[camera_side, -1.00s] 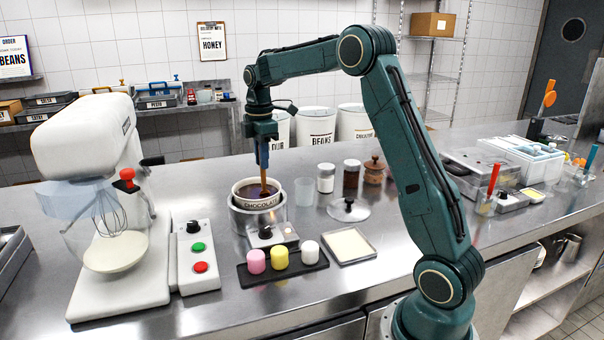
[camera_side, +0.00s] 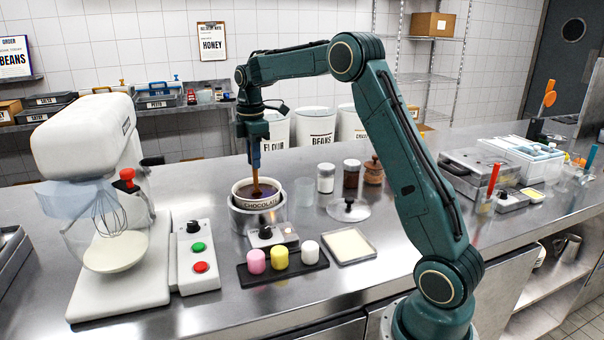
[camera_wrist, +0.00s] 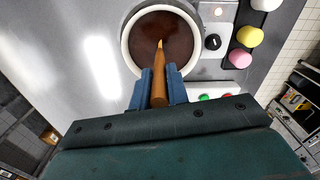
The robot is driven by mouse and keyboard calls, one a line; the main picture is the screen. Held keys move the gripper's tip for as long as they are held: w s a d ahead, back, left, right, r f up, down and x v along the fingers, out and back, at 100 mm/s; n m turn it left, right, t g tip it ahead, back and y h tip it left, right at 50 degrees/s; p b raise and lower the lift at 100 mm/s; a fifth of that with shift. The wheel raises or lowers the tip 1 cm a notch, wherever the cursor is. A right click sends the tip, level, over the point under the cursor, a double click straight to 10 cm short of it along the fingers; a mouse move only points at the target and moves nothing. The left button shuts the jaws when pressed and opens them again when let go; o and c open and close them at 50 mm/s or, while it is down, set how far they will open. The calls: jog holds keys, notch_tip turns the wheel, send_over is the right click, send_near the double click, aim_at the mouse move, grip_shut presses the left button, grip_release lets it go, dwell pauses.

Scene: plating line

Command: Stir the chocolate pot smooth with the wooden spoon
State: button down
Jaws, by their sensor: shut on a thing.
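My gripper (camera_side: 255,160) is above the pot, shut on the handle of the wooden spoon (camera_side: 255,186). In the wrist view, the blue fingers (camera_wrist: 159,88) press on both sides of the spoon handle. The spoon's lower end dips into the chocolate and is hidden there. In the side view the spoon stands nearly upright, toward the left of the pot's middle.
A stand mixer (camera_side: 95,150) and a button box (camera_side: 195,255) stand to the left. A black tray (camera_side: 262,278) with pink, yellow and white pieces lies in front. A clear cup (camera_side: 304,192), jars (camera_side: 326,178) and a lid (camera_side: 348,209) are close on the right.

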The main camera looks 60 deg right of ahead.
jog(key=shift+r, duration=0.15)
dwell(0.4)
jog(key=shift+r, duration=3.15)
jog(key=shift+r, duration=2.45)
jog(key=shift+s, duration=0.1)
